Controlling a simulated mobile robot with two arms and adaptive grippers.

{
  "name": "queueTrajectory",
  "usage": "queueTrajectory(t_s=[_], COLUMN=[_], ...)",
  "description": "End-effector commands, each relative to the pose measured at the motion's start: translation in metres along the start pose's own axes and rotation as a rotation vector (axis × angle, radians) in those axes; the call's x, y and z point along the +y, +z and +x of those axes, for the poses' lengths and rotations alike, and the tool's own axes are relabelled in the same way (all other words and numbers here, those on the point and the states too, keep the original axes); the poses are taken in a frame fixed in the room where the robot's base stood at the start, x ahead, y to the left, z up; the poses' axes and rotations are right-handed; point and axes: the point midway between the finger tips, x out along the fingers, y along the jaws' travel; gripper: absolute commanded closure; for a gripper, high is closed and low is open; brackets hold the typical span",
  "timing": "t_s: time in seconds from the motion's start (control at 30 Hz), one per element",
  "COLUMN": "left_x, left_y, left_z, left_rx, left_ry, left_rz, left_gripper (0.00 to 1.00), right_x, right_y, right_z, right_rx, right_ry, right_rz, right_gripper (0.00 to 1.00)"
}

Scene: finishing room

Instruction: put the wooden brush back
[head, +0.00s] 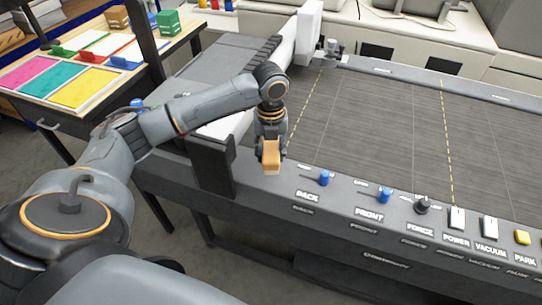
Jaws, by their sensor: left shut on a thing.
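The wooden brush (271,154) shows as a small tan block at the end of my left arm. My left gripper (268,140) is shut on it and points down. It holds the brush over the left front part of the machine, near the edge of the dark bed. The gripper hides part of the brush, and I cannot tell whether the brush touches the surface below. My right gripper is not in view.
The machine's flat dark bed (390,130) is clear. Its front panel carries blue knobs (324,179), a black knob (422,205), white switches (456,217) and a yellow button (522,237). A table with coloured sheets (88,88) and small blocks stands left.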

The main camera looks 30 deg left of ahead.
Motion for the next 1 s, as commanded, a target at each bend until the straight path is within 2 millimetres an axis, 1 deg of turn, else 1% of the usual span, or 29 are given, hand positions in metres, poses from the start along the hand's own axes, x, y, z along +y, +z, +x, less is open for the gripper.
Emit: queueTrajectory(t_s=[0.03,0.1,0.33,0.43,0.57,0.97,1.0], left_x=[-0.001,-0.002,-0.003,-0.002,-0.002,-0.002,-0.002], left_y=[0.007,0.015,0.028,0.027,0.027,0.028,0.028], left_z=[0.006,0.015,0.032,0.045,0.059,0.066,0.066], left_rx=[0.001,0.0,-0.001,0.0,-0.001,-0.003,-0.004], left_ry=[-0.001,-0.002,-0.001,0.001,-0.001,-0.002,-0.002], left_rz=[-0.003,-0.002,-0.002,0.0,0.0,0.0,0.0], left_gripper=[0.93,0.93,0.93,0.93,0.93,0.93,0.5], right_x=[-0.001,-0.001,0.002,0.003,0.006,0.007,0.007], right_y=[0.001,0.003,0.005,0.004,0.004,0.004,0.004], right_z=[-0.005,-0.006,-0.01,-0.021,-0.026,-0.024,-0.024], right_rx=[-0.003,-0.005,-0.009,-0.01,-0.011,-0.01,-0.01], right_ry=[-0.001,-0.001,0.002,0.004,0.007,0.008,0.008], right_rz=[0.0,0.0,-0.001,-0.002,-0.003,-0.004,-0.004], right_gripper=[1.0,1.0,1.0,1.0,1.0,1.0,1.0])
